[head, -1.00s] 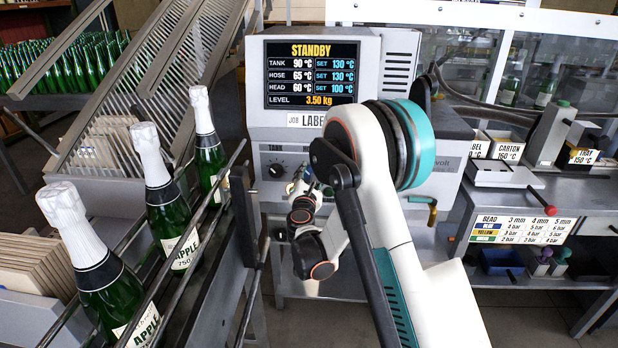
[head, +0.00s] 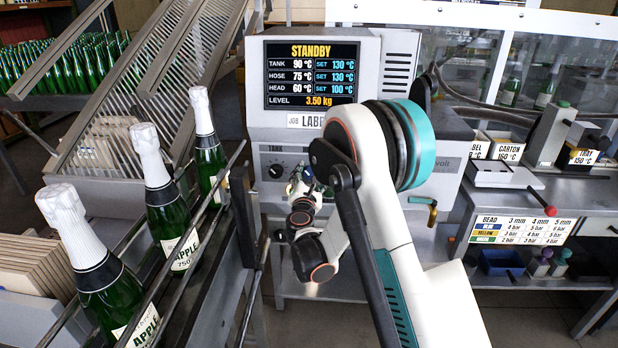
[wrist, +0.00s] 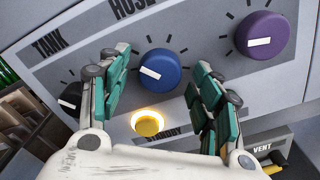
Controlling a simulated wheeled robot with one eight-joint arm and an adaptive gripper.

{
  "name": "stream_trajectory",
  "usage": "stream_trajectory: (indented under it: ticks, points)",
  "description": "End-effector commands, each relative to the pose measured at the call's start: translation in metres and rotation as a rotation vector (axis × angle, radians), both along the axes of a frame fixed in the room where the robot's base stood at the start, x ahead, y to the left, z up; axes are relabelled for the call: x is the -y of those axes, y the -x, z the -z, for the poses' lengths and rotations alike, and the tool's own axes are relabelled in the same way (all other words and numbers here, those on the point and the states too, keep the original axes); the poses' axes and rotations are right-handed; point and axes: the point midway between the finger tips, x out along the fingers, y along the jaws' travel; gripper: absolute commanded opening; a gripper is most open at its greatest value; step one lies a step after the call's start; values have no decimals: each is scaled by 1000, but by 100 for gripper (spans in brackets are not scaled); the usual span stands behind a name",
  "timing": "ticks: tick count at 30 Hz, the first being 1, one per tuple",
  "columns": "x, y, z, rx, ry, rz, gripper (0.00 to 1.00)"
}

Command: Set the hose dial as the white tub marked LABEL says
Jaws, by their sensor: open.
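The blue hose dial (wrist: 158,69) sits under the HOSE lettering in the wrist view, its white mark pointing left and slightly up. My gripper (wrist: 161,60) is open, with one finger on each side of this dial; I cannot tell if they touch it. In the head view my gripper (head: 303,183) is small and partly hidden at the panel. The display (head: 310,75) reads STANDBY, HOSE 75 °C, SET 130 °C. A white tub (head: 478,149) shows only "BEL" at right; the machine's edge hides the rest, and its temperature is not fully readable.
A black tank dial (wrist: 70,96) is left of the blue dial and a purple dial (wrist: 262,36) is right. A lit yellow button (wrist: 148,123) is just below. Tubs marked CARTON (head: 510,150) and TRAY (head: 582,156) stand at right. Green bottles (head: 172,225) line the left.

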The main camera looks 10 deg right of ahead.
Motion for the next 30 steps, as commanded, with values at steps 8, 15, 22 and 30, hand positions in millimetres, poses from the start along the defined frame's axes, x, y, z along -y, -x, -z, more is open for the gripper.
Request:
stream_trajectory:
  ticks: [8,15,22,30]
  points:
    - [-16,46,0,0,0,-2,59]
    - [-29,88,0,0,0,-2,59]
    - [-35,108,0,0,0,-1,59]
    - [-36,110,0,0,0,0,59]
